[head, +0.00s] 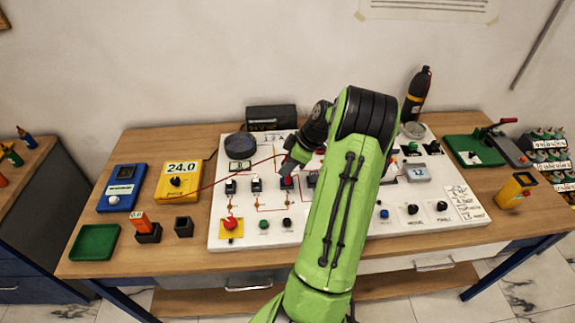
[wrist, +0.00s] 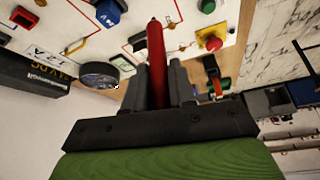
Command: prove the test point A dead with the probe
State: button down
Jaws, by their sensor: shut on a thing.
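My gripper (head: 291,163) is over the white panel (head: 225,205), its jaws pointing down and left. In the wrist view my gripper (wrist: 156,85) is shut on a red probe (wrist: 156,60), whose dark tip points away from the jaws toward the panel. The tip appears clear of the panel, but I cannot tell its height. A red lead runs from the yellow meter (head: 176,196), which reads 24.0, toward my gripper. I cannot make out which point on the panel is test point A; my arm hides part of the panel.
A red stop button (head: 231,224) is at the panel's front left. Left of the panel stand a blue box (head: 121,188), an orange piece (head: 140,219) in a black holder, an empty black holder (head: 183,227) and a green tray (head: 78,243). A dark bottle (head: 416,95) stands behind.

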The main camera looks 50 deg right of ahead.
aim_at(287, 182)
notch_tip(287, 182, down, 8)
jog(key=b, duration=0.6)
jog(key=shift+w+b, duration=0.1)
jog(key=shift+b, duration=0.25)
jog(key=shift+r, duration=0.1)
jog(key=shift+r, duration=0.2)
notch_tip(287, 182, up, 8)
jog(key=p, duration=0.6)
jog(key=shift+f, duration=0.1)
